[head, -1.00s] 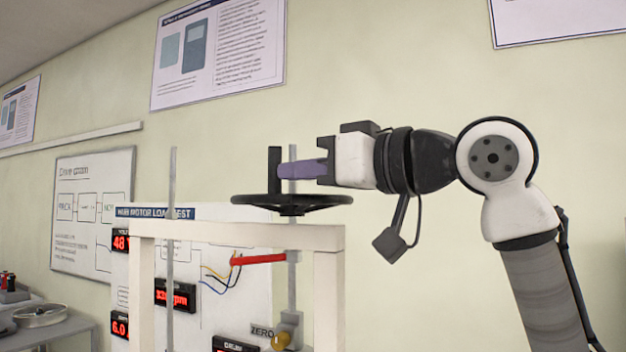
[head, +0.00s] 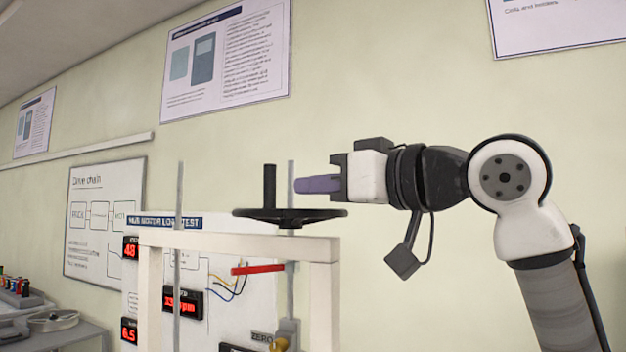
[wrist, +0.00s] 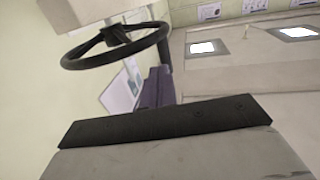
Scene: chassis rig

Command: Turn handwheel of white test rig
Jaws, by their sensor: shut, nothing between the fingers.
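The black handwheel (head: 290,217) lies flat on top of the white test rig (head: 240,237), with an upright black handle (head: 269,187) at its left side. It also shows in the wrist view (wrist: 115,45), at the upper left. My gripper (head: 298,185) has purple fingers and is shut and empty. It points left, above the right half of the wheel, with a gap between its tips and the handle. In the wrist view the purple fingers (wrist: 155,90) show partly above the dark gripper body.
The rig has a panel with red digital displays (head: 182,302), a red bar (head: 258,269) and thin grey rods (head: 178,215). A whiteboard (head: 102,220) and posters (head: 228,55) are on the wall. A bench with small items stands at lower left.

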